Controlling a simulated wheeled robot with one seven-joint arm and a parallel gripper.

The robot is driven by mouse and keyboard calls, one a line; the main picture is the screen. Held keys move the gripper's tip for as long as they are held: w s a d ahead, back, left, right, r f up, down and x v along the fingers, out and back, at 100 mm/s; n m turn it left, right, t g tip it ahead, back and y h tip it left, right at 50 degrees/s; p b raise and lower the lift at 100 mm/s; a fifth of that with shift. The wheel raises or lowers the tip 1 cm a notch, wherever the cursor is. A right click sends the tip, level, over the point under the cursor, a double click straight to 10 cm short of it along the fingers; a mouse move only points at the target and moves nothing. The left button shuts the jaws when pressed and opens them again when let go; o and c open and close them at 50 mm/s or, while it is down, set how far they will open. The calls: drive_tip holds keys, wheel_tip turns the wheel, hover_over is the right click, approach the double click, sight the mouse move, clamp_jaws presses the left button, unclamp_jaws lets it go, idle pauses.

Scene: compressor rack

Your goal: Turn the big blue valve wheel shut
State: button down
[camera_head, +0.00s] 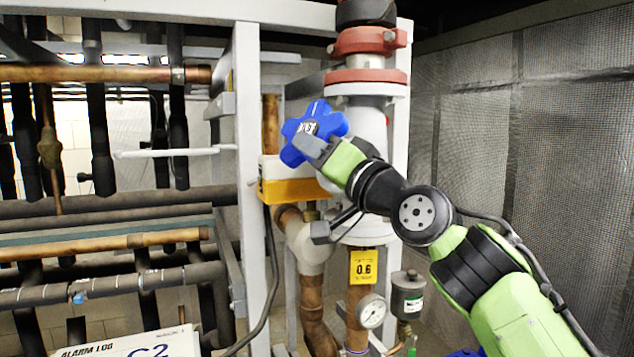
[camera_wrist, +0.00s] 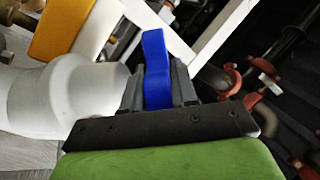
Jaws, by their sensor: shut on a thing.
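The big blue valve wheel (camera_head: 318,126) is lobed and sits at the middle of the head view, in front of the white vertical pipe. My gripper (camera_head: 312,148) reaches it from the lower right and covers part of its lower edge. In the wrist view, my gripper (camera_wrist: 160,88) has a finger on each side of a blue lobe of the wheel (camera_wrist: 156,60) and is shut on it. Most of the wheel lies outside the wrist view. The valve stem behind the wheel is hidden.
A yellow and white box (camera_head: 290,182) sits just below the wheel. A white frame post (camera_head: 248,180) stands to its left. A mesh wall (camera_head: 560,130) is at right.

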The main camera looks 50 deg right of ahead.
drive_tip(key=shift+w+a+f+m+h+b, duration=0.1)
drive_tip(key=shift+w+f+m+h+b, duration=0.3)
drive_tip(key=shift+b, duration=0.3)
drive_tip(key=shift+s, duration=0.15)
drive_tip(key=shift+r, duration=0.1)
drive_tip(key=c, duration=1)
unclamp_jaws()
drive_tip(key=shift+r, duration=0.15)
drive_tip(key=shift+o, duration=0.2)
drive_tip(key=b+v, duration=0.3)
drive_tip(key=v, duration=1.2)
drive_tip(key=shift+s+a+f+b, duration=0.2)
drive_tip(key=shift+s+f+b, duration=0.05)
drive_tip(key=shift+f+b, duration=0.2)
